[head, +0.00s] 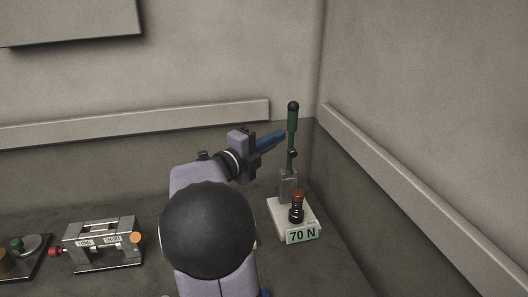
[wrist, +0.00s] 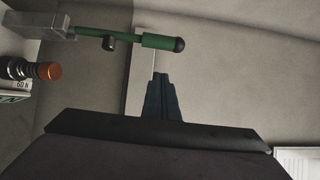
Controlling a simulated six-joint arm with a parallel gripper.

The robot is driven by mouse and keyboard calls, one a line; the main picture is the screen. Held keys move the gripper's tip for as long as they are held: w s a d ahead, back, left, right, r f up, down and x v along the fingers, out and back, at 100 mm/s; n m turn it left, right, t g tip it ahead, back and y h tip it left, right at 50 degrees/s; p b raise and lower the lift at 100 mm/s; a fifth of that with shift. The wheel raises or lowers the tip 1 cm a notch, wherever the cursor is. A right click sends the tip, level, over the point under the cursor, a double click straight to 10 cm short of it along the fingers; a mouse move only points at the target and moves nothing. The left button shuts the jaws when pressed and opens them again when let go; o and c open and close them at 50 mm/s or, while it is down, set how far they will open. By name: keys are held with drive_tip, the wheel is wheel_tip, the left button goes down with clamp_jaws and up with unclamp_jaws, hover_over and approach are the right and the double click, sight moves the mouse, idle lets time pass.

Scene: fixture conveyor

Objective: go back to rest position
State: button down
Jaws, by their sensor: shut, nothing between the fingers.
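My gripper (head: 279,136) is at the back right of the table, beside the upper part of a green lever handle (head: 292,118). Its blue fingers are together and hold nothing. The wrist view shows the closed fingertips (wrist: 160,76) just below the green handle (wrist: 162,42), with a small gap between them in that picture. The lever stands upright on a grey bracket on a white base (head: 279,222). In the head view my arm hides the middle of the table.
A grey fixture (head: 103,243) with red and orange knobs stands at left. A dark plate (head: 30,262) is farther left. Walls with rails (head: 400,200) close the back and right.

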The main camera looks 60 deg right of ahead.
drive_tip(key=shift+w+a+b, duration=0.2)
drive_tip(key=shift+a+b, duration=0.05)
drive_tip(key=shift+a, duration=0.85)
drive_tip(key=shift+w+a+b, duration=0.2)
drive_tip(key=shift+a+b, duration=0.05)
drive_tip(key=shift+a, duration=0.85)
